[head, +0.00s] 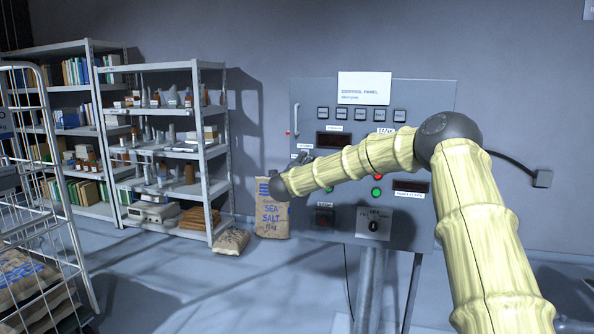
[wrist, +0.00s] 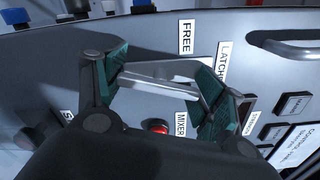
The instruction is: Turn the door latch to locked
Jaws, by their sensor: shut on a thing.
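The door latch is a pale grey lever (wrist: 160,76) on the panel, lying between my fingers in the wrist view. My gripper (wrist: 165,82), with dark fingers and teal pads, is shut on this lever, one pad at each end. A "FREE" label (wrist: 186,36) sits just above the lever and a "LATCH" label (wrist: 223,62) to its right; the wrist view is turned, so the text runs sideways. In the head view my gripper (head: 304,158) is small at the panel's left side, and the latch there is too small and covered to make out.
The grey control panel (head: 430,105) carries buttons, displays and a bar handle (wrist: 290,48). A red button (wrist: 158,127) is close to my fingers, beside a "MIXER" label (wrist: 180,124). A sea salt sack (head: 272,222) and shelves (head: 207,165) stand left; a wire cart (head: 50,215) is further left.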

